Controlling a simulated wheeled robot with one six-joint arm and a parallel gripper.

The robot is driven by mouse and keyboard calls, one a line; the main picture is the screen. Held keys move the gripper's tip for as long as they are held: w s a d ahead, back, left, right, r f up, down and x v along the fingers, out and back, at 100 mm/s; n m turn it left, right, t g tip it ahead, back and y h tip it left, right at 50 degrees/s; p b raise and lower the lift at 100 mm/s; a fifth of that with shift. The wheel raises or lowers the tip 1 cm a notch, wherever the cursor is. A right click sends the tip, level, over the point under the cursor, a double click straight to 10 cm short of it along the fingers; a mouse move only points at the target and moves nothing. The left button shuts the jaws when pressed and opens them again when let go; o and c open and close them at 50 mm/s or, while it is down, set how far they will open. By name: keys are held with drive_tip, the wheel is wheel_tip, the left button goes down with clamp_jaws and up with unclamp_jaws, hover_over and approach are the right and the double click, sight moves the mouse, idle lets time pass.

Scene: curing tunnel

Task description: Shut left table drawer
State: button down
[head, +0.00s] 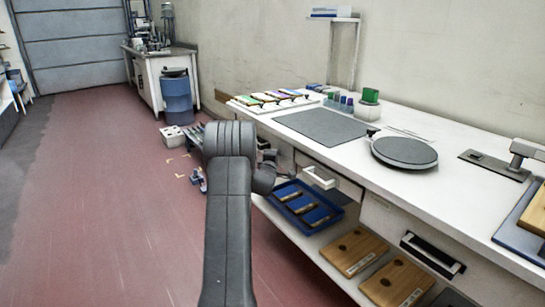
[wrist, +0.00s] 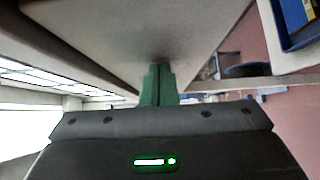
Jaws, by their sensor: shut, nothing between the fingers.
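The left table drawer (head: 345,187) is under the long white worktable, with a pale handle (head: 320,177) on its front. How far it stands out from the table is hard to tell. My arm rises in front of the table's left part, and its bent end is to the left of the drawer handle in the head view. My gripper (wrist: 158,68) shows in the wrist view with its green fingers together and empty. The fingertips are at or close to a broad pale surface; I cannot tell whether they touch it.
A second drawer with a black handle (head: 432,255) is farther right. A blue tray (head: 305,206) and wooden boards (head: 355,250) lie on the lower shelf. The worktable (head: 455,190) carries a grey mat (head: 325,126) and a round dark plate (head: 404,151). Red floor to the left is open.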

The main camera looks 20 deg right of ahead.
drive_tip(key=shift+s+d+r, duration=0.1)
drive_tip(key=shift+d+r, duration=0.15)
drive_tip(key=p+v, duration=0.1)
drive_tip(key=v, duration=1.2)
drive_tip(key=shift+s+a+f, duration=0.2)
drive_tip(key=shift+s+a, duration=0.05)
drive_tip(key=shift+a, duration=0.15)
drive_tip(key=x, duration=1.3)
drive_tip(key=shift+w+d+b, duration=0.2)
drive_tip(key=shift+d+b, duration=0.05)
drive_tip(key=shift+b, duration=0.2)
drive_tip(key=shift+a, duration=0.1)
